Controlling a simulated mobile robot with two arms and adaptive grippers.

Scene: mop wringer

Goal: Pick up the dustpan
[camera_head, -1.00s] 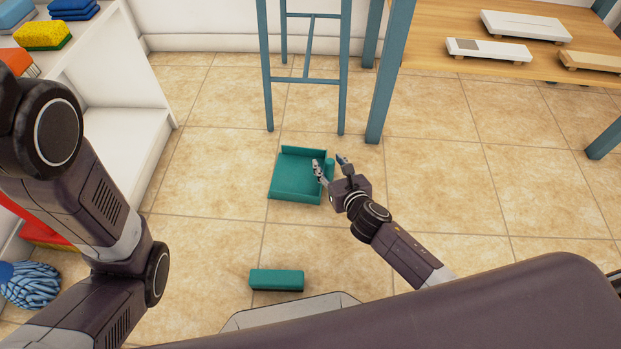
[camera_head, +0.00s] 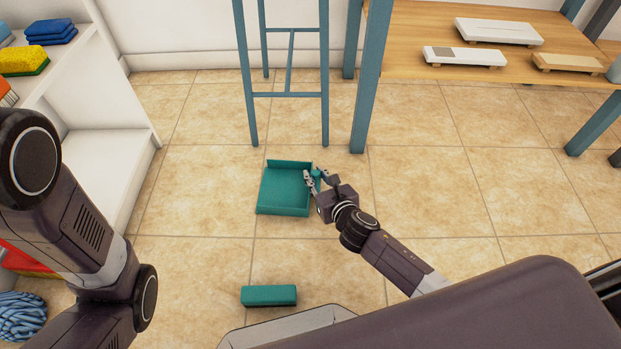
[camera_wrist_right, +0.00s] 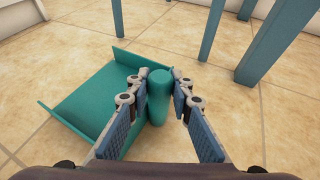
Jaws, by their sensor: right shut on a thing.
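The teal dustpan (camera_head: 284,190) lies on the tiled floor near the middle of the head view. Its flat pan (camera_wrist_right: 95,95) fills the left of the right wrist view. Its upright round handle (camera_wrist_right: 159,97) stands between the fingers there. My right gripper (camera_head: 315,180) is at the pan's right side, shut on the handle; it also shows in the wrist view (camera_wrist_right: 159,88). My left arm comes in along the left of the head view, and its gripper is out of the picture.
A teal block (camera_head: 269,295) lies on the floor nearer to me. A blue-framed stool or rack (camera_head: 290,95) and a wooden table (camera_head: 410,70) stand behind the dustpan. White shelves (camera_head: 110,165) with sponges are at the left.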

